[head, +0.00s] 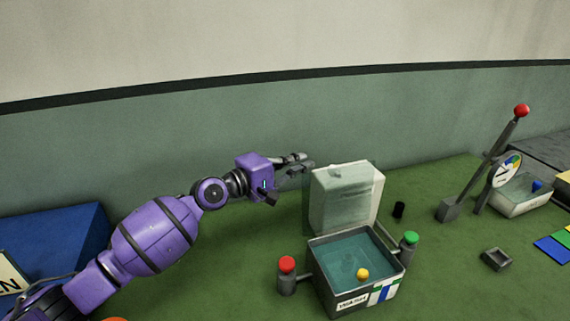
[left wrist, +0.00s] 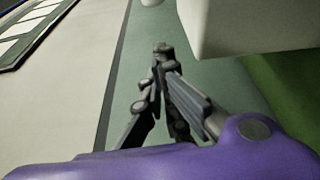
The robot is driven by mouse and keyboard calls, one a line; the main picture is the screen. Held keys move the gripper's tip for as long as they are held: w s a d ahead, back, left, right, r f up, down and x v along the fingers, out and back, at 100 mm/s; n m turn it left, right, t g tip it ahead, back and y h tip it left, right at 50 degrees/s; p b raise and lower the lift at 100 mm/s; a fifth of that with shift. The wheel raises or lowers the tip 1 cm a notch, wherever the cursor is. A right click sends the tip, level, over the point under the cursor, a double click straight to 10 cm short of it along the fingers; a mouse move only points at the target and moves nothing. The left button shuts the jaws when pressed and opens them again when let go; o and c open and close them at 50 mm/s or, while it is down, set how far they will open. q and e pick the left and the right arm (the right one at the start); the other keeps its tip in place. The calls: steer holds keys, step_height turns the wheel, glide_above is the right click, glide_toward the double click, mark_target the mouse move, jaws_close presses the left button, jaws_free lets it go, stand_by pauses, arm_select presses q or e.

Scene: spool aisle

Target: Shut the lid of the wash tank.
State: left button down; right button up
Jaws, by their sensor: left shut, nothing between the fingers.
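The wash tank (head: 352,303) is a grey box with a "WASH" label, teal water and a yellow ball (head: 362,273) in it. Its pale lid (head: 345,199) stands open and upright at the tank's back edge. My left gripper (head: 304,161) is shut and empty, just left of the lid's upper left corner. A large pale block shape, which looks like the lid (left wrist: 245,25), fills the upper right of the left wrist view, beside the shut fingertips (left wrist: 162,55). Whether the fingers touch the lid cannot be told. My right gripper is not in view.
A red-topped post (head: 287,275) and a green-topped post (head: 409,247) flank the tank. A red-knobbed lever (head: 488,160), a dial (head: 507,169) and a pale tray (head: 522,199) stand at right. A small dark square cup (head: 496,259) sits on the green surface. A wall runs behind.

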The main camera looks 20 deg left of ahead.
arm_select(q)
steer(key=d+p, duration=0.2)
steer(key=d, duration=0.1)
steer(key=d+p, duration=0.1)
steer(key=shift+s+d, duration=0.2)
steer(key=shift+s, duration=0.1)
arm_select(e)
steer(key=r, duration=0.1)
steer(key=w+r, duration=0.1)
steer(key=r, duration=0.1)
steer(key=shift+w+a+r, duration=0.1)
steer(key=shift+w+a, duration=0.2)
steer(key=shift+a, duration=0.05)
